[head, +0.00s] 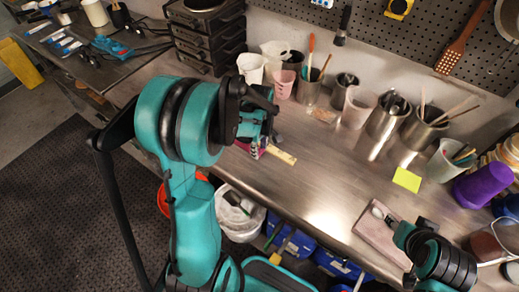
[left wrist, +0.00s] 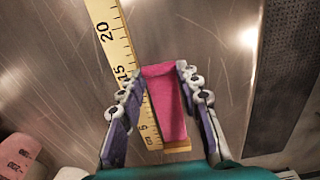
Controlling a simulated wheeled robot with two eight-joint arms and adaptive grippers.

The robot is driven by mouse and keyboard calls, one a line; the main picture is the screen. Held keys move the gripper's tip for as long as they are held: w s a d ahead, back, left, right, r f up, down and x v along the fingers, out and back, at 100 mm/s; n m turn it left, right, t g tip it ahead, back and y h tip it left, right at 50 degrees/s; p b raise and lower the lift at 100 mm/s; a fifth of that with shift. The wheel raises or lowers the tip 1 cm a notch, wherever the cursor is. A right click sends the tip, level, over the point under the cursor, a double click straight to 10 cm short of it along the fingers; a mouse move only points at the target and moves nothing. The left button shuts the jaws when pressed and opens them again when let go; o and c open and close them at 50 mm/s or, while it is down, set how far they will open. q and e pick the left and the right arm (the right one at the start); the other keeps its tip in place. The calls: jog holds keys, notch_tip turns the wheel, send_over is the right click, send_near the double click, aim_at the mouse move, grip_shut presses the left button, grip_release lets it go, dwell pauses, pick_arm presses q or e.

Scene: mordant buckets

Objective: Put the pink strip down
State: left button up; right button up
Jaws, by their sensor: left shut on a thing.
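The pink strip (left wrist: 165,100) is a flat magenta piece between the fingers of my left gripper (left wrist: 158,74) in the left wrist view. My left gripper is shut on it. A yellow ruler (left wrist: 111,38) runs beside and partly behind the strip, low over or on the metal worktop. I cannot tell whether the strip touches the worktop. In the head view my left gripper (head: 256,138) is over the worktop's front left part, with the ruler (head: 281,154) next to it. My right gripper (head: 405,236) is at the lower right, its fingers unclear.
The metal worktop (head: 330,175) is bare in the middle. Cups and tool pots, such as a metal pot (head: 382,122), line the back. A yellow note (head: 407,180) and a purple cup (head: 481,186) are to the right. A board (head: 378,228) lies near the front edge.

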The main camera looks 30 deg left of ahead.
pick_arm(q)
jog(key=shift+s+f, duration=0.15)
jog(key=shift+f, duration=0.15)
jog(key=shift+s+d+f+b, duration=0.2)
jog(key=shift+f+b, duration=0.15)
jog(key=shift+b, duration=0.25)
jog(key=shift+c, duration=0.3)
jog(key=o, duration=1.1)
jog(key=shift+w+f, duration=0.1)
jog(key=shift+w, duration=0.05)
jog(key=shift+c, duration=0.2)
jog(key=shift+o, duration=0.3)
jog(key=shift+w+a+f, duration=0.1)
jog(key=shift+w+a, duration=0.05)
jog(key=shift+a+r+p, duration=0.1)
jog(key=shift+r+p, duration=0.5)
jog(key=shift+r, duration=0.1)
notch_tip(320, 180, up, 12)
jog(key=p, duration=0.3)
jog(key=shift+p, duration=0.35)
